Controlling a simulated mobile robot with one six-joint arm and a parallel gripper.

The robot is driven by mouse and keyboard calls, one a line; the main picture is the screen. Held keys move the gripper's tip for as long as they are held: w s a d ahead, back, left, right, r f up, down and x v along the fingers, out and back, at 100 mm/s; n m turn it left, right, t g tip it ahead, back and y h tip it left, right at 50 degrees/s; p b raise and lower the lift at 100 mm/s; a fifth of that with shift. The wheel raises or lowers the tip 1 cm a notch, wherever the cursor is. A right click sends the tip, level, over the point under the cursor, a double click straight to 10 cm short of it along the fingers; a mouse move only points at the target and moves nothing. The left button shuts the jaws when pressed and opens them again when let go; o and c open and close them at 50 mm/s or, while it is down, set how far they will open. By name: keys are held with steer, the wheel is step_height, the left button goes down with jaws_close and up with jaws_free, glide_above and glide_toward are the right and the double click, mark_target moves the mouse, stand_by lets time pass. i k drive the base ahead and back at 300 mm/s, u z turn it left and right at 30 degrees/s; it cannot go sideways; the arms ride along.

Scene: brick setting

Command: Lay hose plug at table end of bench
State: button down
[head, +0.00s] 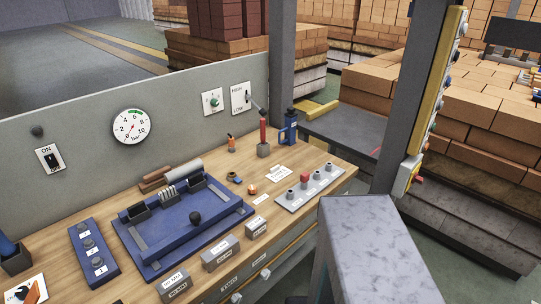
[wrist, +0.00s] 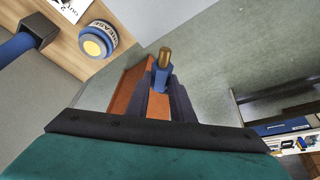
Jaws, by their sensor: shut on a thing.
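In the wrist view my gripper (wrist: 165,100) has its dark fingers shut on a blue piece with a brass tip, which looks like the hose plug (wrist: 162,72). Grey-green floor lies behind it. The head view shows neither my gripper nor the held plug. The wooden bench (head: 318,163) runs across the head view. Its right end is beside a low grey table (head: 348,134). A patch of wood near the bench's right front corner looks bare.
The bench holds a blue fixture (head: 180,232), a blue switch block (head: 93,252), labelled grey blocks (head: 221,252), a grey peg strip (head: 311,187), a red-handled tool (head: 263,138) and a blue bottle (head: 289,130). A grey post (head: 404,105) rises at right. A grease tin (wrist: 97,40) shows in the wrist view.

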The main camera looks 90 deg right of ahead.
mark_target(311, 154)
steer(key=u, duration=0.1)
steer(key=k, duration=2.2)
steer(key=z, duration=0.95)
steer(key=i, duration=1)
